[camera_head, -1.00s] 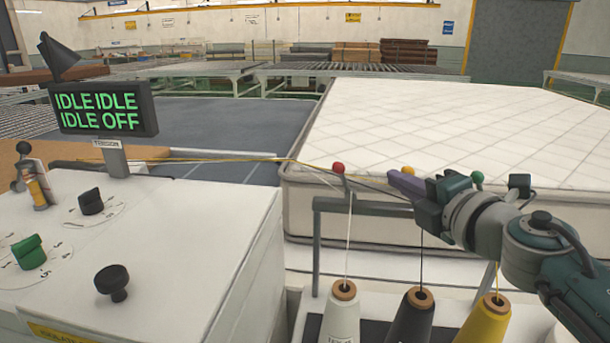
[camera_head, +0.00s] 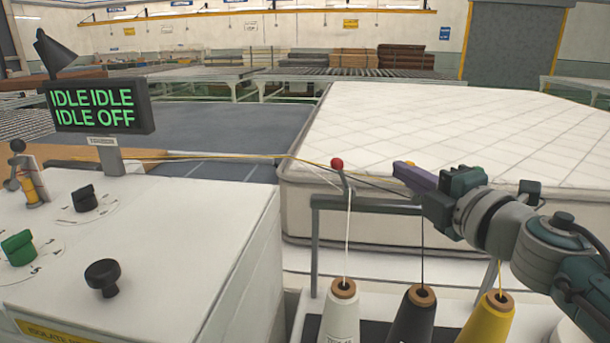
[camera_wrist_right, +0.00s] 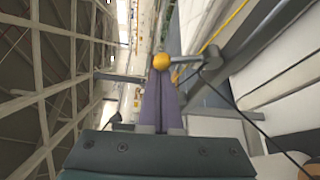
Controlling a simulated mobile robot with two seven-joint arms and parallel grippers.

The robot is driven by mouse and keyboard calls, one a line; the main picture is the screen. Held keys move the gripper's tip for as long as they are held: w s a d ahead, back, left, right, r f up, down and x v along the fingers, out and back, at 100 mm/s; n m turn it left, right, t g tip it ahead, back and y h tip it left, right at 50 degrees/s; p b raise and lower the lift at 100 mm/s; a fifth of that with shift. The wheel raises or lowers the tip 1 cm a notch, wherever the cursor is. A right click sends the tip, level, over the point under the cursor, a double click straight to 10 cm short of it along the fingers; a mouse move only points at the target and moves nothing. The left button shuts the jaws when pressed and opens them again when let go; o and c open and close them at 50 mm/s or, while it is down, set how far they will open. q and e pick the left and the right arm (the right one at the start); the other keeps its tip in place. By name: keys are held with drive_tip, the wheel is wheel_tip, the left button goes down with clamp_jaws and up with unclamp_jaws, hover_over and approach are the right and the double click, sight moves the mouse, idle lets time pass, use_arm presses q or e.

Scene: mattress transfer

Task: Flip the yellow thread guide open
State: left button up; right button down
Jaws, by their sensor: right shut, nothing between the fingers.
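The yellow thread guide shows its round yellow knob (camera_wrist_right: 161,60) in the right wrist view, right at my fingertips, with a grey arm (camera_wrist_right: 188,60) running to its right. In the head view only a sliver of the yellow knob (camera_head: 410,163) shows past my gripper. My right gripper (camera_head: 399,168) has its purple fingers together with nothing between them. Its tips (camera_wrist_right: 161,74) are against or very near the knob; I cannot tell if they touch. My left gripper is out of view.
A red-knobbed guide (camera_head: 337,164) stands left of my gripper on the grey frame (camera_head: 372,203). White (camera_head: 341,316), black (camera_head: 414,318) and yellow (camera_head: 488,322) thread cones stand below. The mattress (camera_head: 450,125) lies behind. The control cabinet (camera_head: 170,240) is at left.

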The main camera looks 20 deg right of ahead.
use_arm(q)
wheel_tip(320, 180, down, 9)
drive_tip(key=b, duration=0.8)
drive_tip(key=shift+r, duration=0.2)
use_arm(e)
drive_tip(key=shift+s+d+r+m+t+h, duration=0.1)
drive_tip(key=shift+s+d+m+t+h, duration=0.4)
drive_tip(key=shift+m, duration=0.9)
drive_tip(key=shift+s+d+r+m+t+h, duration=0.15)
drive_tip(key=shift+d+m+t, duration=0.55)
drive_tip(key=shift+m, duration=0.7)
drive_tip(key=shift+s+d+f+m+t+h, duration=0.1)
drive_tip(key=shift+s+d+m+t+h, duration=0.4)
drive_tip(key=shift+m, duration=0.9)
drive_tip(key=shift+w+d+r, duration=0.1)
